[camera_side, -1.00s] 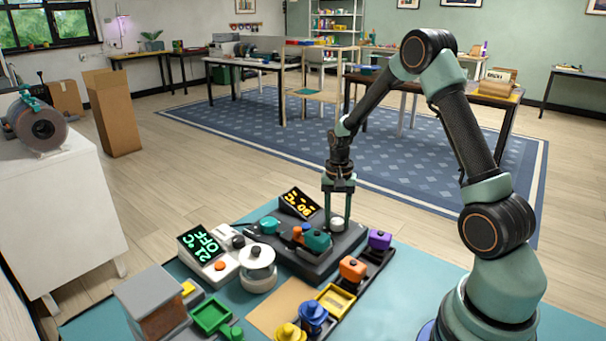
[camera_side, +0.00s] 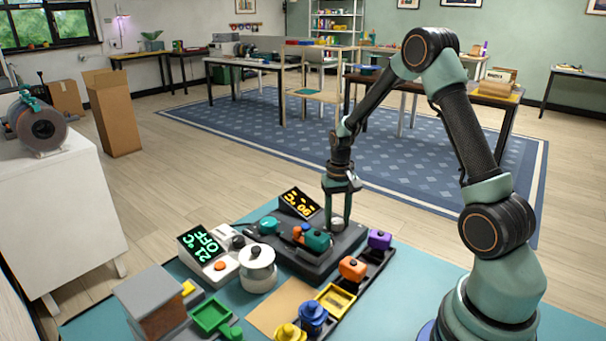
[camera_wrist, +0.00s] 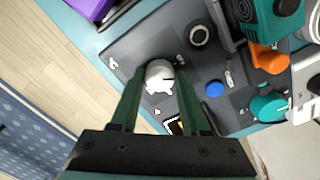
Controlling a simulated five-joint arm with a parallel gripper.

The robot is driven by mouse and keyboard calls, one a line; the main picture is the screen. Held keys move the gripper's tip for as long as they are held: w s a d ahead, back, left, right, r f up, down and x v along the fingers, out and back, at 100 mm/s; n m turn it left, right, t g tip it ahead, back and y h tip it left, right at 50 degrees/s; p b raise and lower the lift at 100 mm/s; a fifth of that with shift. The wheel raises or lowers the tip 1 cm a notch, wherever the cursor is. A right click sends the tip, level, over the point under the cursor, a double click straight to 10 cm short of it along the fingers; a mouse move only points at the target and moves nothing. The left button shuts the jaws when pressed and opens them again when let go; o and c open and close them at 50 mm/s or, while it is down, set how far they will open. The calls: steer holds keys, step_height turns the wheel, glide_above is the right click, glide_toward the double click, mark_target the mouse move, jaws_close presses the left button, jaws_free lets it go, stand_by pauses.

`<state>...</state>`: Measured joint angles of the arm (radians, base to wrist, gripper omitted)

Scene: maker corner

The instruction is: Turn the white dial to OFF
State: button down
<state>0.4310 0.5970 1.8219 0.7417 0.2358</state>
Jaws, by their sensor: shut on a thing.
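The white dial (camera_side: 337,224) sits on the far right part of a dark machine base (camera_side: 318,264). It also shows in the wrist view as a white knob (camera_wrist: 160,76), with small marks on the dark plate around it. My gripper (camera_side: 338,219) points down over the dial, its green fingers on either side of it. In the wrist view my gripper (camera_wrist: 163,76) is shut on the dial. The fingers hide part of the dial's sides. An amber display (camera_side: 299,203) is lit on this machine; its digits are hard to read for certain.
A teal and orange part (camera_side: 318,240) lies close left of the dial. Coloured trays and knobbed blocks fill the front.

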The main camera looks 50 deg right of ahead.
mark_target(337, 222)
steer(key=n, duration=0.5)
steer(key=shift+w+a, duration=0.15)
steer(key=shift+w, duration=0.05)
steer(key=shift+n, duration=0.3)
steer(key=shift+c, duration=1.9)
jaws_free()
steer(key=shift+s, duration=0.1)
step_height(337, 222, up, 12)
steer(key=shift+s+r, duration=0.1)
